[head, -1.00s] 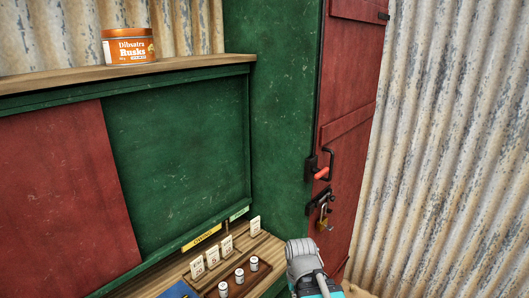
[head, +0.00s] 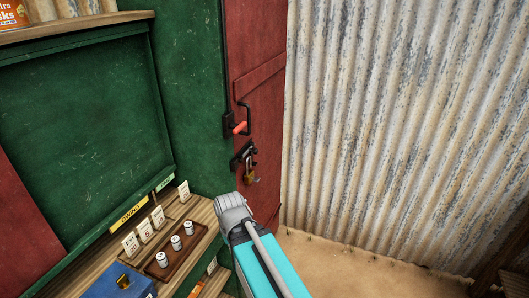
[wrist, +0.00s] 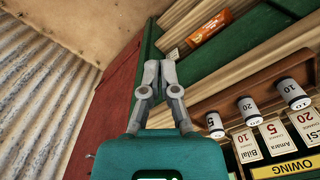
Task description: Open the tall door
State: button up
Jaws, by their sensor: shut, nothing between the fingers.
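The tall red door (head: 262,95) stands right of the green cabinet panel in the head view and looks closed. It has a black handle with a red grip (head: 240,128). Below that is a dark latch (head: 243,154) with a brass padlock (head: 249,174); whether the padlock is locked is too small to tell. In the wrist view my gripper (wrist: 160,68) is shut and empty, its fingertips together near the green cabinet edge and a red surface (wrist: 105,95), apparently the door.
Left of my arm, the counter holds a tray (head: 160,271) with several small cylinders, price cards (head: 144,231), and a blue box (head: 118,283). An orange packet (wrist: 208,28) lies lower down. A corrugated wall (head: 400,130) stands right; sandy floor (head: 350,265) before it is clear.

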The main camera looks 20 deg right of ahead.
jog(key=o, duration=0.4)
jog(key=shift+w+r, duration=0.1)
jog(key=shift+w, duration=0.05)
jog(key=shift+o, duration=1.3)
jog(key=shift+w+r+m+y, duration=0.15)
jog(key=shift+w+m+y, duration=0.15)
jog(key=shift+m, duration=0.1)
jog(key=w+d+r+m+t+y+p, duration=0.55)
jog(key=w+d+r+m+y, duration=0.2)
jog(key=w+r+m, duration=0.55)
jog(key=w+d+r+m+t+y+p, duration=0.1)
jog(key=w+d+r+m+t+p, duration=0.2)
jog(key=d+r+m+t, duration=0.7)
jog(key=w+d+r+m, duration=0.2)
jog(key=d+r+m, duration=0.2)
jog(key=d+m, duration=0.2)
jog(key=shift+w+d, duration=0.15)
jog(key=shift+d, duration=1.05)
jog(key=shift+w+a+f, duration=0.1)
jog(key=shift+w, duration=0.05)
send_over(249, 131)
jog(key=shift+w, duration=0.35)
